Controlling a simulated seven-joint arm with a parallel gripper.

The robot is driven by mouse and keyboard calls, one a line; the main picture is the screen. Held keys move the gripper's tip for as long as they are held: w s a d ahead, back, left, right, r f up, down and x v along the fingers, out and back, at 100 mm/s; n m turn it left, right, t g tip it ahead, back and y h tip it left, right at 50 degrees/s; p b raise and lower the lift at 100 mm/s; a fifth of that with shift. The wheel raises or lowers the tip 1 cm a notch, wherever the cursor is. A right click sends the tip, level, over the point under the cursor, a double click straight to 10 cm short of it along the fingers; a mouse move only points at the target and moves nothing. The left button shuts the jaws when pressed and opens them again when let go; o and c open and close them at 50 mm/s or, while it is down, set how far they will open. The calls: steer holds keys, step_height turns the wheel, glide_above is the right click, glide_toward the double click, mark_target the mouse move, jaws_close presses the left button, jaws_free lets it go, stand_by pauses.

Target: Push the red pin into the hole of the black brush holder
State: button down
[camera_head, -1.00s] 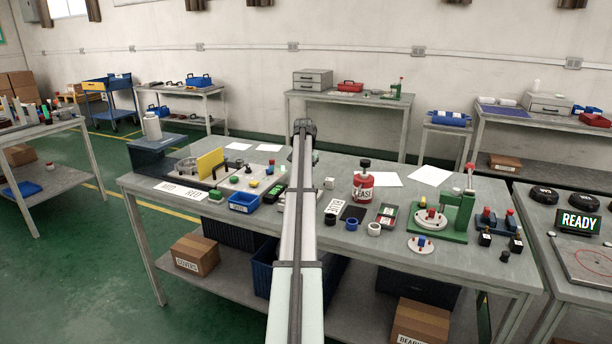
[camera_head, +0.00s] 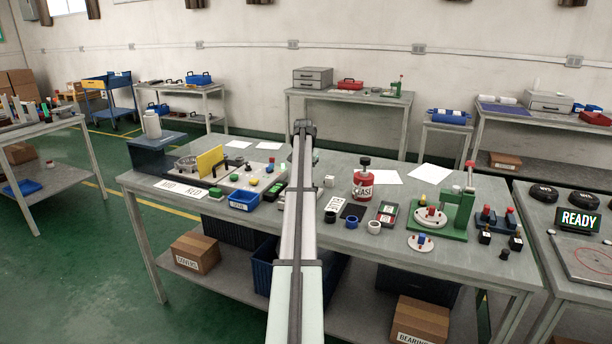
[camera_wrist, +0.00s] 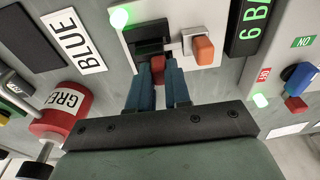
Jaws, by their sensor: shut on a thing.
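My gripper (camera_wrist: 157,88) shows in the wrist view with two blue fingers closed around the red pin (camera_wrist: 158,64). The pin's red end shows between the fingertips, right at the edge of the black brush holder (camera_wrist: 149,36). The holder sits on a light grey plate (camera_wrist: 190,77). The fingers hide most of the pin and the hole, so I cannot tell how deep the pin sits. In the head view my arm covers the gripper, the pin and the holder.
An orange-red block on a grey mount (camera_wrist: 203,50) stands close right of the holder. A green lamp (camera_wrist: 121,17) is lit on the plate. A black display (camera_wrist: 250,22) lies further right. A red grease can (camera_head: 363,185) and a BLUE label (camera_wrist: 74,41) are nearby.

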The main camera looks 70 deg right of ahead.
steer(key=shift+f, duration=0.15)
steer(key=c, duration=1)
jaws_free()
steer(key=r, duration=0.4)
steer(key=a+r, duration=0.1)
steer(key=r, duration=0.8)
steer(key=shift+a+r, duration=0.35)
